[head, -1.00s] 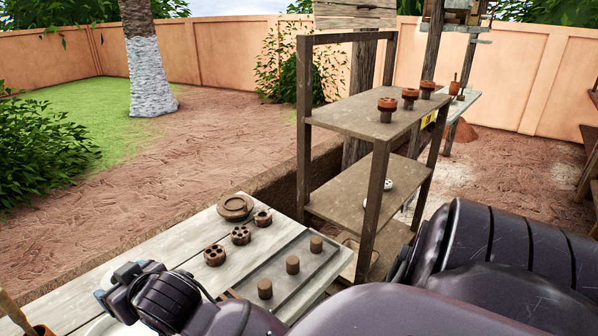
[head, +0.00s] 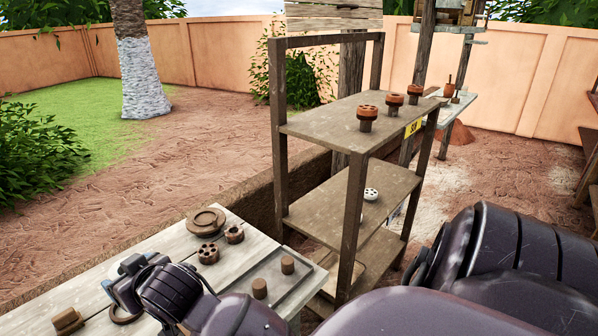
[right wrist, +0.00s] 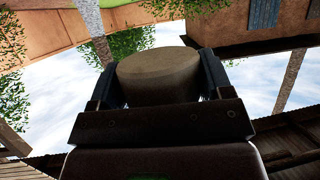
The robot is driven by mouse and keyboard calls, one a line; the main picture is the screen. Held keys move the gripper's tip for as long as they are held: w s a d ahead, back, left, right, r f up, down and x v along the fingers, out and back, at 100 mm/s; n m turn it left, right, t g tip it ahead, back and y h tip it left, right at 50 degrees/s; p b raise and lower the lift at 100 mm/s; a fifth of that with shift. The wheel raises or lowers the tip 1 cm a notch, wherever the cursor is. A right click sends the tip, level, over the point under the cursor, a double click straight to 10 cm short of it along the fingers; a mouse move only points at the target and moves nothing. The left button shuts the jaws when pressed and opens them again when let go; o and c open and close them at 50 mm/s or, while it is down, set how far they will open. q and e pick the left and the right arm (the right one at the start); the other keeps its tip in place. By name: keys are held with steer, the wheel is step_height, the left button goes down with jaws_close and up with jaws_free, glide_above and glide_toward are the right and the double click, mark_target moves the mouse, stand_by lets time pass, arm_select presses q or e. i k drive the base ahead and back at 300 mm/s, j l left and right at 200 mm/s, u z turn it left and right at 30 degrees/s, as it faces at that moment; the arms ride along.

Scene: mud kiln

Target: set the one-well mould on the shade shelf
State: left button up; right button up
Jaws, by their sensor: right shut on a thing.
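My right gripper (head: 118,284) is over the near-left table in the head view. In the right wrist view its two fingers are shut on a round tan-brown block (right wrist: 158,70) with a flat face. Whether this block has a well does not show. A wooden shelf rack (head: 362,205) stands right of the table. Its top board (head: 325,128) bears a yellow label (head: 413,128) and several orange moulds with holes (head: 367,113) on brown pegs, with bare wood at its left end. A white holed disc (head: 371,194) lies on the board below. My left gripper is not seen.
The pale table (head: 165,238) holds a round brown plate (head: 206,220), two brown holed moulds (head: 208,254) (head: 234,234) and a grey tray with brown pegs (head: 287,265). A brown piece (head: 67,320) lies at the front left. A low earth wall (head: 240,190) runs behind the table.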

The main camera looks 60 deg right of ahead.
mark_target(394, 184)
steer(key=k+l+z, duration=0.15)
steer(key=l, duration=0.65)
steer(key=l+z, duration=0.15)
steer(key=l, duration=0.65)
